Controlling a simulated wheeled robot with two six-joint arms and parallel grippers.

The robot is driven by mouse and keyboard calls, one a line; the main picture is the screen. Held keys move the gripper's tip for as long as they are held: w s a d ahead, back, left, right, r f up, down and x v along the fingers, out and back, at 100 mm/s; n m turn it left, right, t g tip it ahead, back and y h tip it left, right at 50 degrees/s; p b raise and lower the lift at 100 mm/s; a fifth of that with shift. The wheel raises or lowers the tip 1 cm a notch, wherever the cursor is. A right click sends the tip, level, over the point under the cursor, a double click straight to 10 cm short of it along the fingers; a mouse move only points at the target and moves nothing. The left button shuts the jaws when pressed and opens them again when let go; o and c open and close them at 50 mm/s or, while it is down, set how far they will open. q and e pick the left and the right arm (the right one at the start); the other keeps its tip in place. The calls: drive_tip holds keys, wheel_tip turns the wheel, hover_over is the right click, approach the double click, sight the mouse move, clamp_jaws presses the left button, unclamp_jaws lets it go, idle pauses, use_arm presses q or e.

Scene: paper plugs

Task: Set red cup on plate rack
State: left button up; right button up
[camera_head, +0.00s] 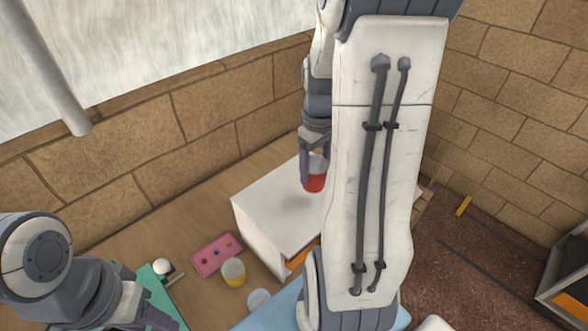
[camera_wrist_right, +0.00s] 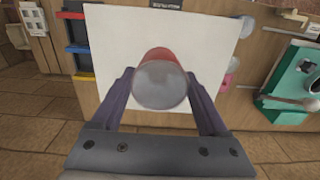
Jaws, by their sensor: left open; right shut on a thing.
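The red cup (camera_head: 315,180) has a red body and a pale, greyish end. My right gripper (camera_head: 313,170) is shut on it and holds it above a white-topped cabinet (camera_head: 270,205), apart from the top, with a shadow below. In the right wrist view the cup (camera_wrist_right: 162,82) sits between both fingers (camera_wrist_right: 163,95), its pale round end facing the camera, over the white top (camera_wrist_right: 112,45). My left gripper (camera_head: 158,312) is open and empty at the lower left, over a green board. I cannot make out a plate rack for certain; my right arm hides much of the middle.
Left of the cabinet lie a pink board (camera_head: 215,254) with small knobs, a yellow-and-white cup (camera_head: 233,272), a clear round container (camera_head: 258,299), a white ball (camera_head: 162,266) and the green board (camera_head: 155,285). Blue and red bins (camera_wrist_right: 76,48) show beside the white top. Brick walls stand behind.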

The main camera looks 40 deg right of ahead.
drive_tip(key=w+f, duration=0.1)
drive_tip(key=f, duration=0.1)
drive_tip(key=w+f+p, duration=0.1)
drive_tip(key=w+f, duration=0.1)
drive_tip(key=w+a+f+p, duration=0.1)
drive_tip(key=f, duration=0.1)
drive_tip(key=shift+w, duration=0.25)
drive_tip(key=shift+f, duration=0.4)
